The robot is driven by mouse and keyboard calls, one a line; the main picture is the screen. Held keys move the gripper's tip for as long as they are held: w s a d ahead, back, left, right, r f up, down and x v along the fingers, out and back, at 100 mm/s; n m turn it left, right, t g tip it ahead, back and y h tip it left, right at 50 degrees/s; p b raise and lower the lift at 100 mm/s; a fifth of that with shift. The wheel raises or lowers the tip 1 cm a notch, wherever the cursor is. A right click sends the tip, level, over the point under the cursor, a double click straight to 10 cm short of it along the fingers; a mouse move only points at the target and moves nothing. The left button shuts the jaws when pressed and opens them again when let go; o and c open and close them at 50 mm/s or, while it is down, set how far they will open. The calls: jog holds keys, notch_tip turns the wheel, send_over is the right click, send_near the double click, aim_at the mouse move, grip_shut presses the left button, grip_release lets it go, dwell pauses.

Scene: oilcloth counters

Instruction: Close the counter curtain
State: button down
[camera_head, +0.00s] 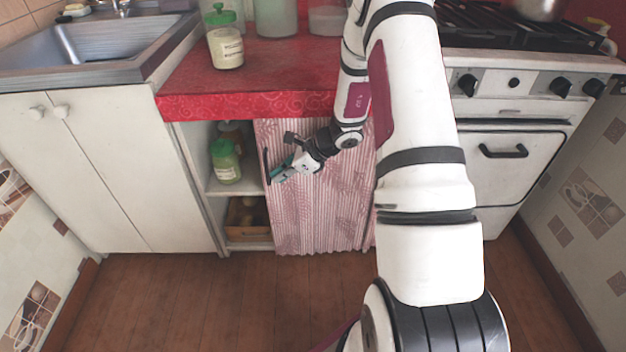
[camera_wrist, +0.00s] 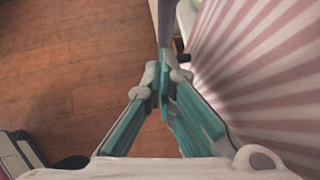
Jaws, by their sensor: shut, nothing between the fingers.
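The counter curtain (camera_head: 318,215), with red and white stripes, hangs under the red counter. It covers the right part of the opening; the left part is uncovered. A dark upright handle (camera_head: 266,166) is at its left edge. My gripper (camera_head: 273,175) is at that edge, beside the handle. In the wrist view the teal fingers of my gripper (camera_wrist: 165,76) are together and empty. A grey bar (camera_wrist: 167,25), apparently the handle, is just beyond the fingertips; I cannot tell whether they touch. The curtain's stripes (camera_wrist: 255,70) fill the right of that view.
The uncovered shelves (camera_head: 215,187) hold a green-lidded jar (camera_head: 226,168) and a wooden crate (camera_head: 236,222). A white cabinet (camera_head: 110,170) stands left, a stove (camera_head: 510,165) right. Jars stand on the red countertop (camera_head: 190,95). The wooden floor (camera_head: 180,300) is clear.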

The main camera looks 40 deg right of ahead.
jog(key=w+a, duration=0.6)
jog(key=a, duration=0.3)
jog(key=w+a+b, duration=0.1)
jog(key=w+a, duration=0.5)
jog(key=a, duration=0.3)
jog(key=shift+w+a, duration=0.2)
jog(key=shift+r, duration=0.1)
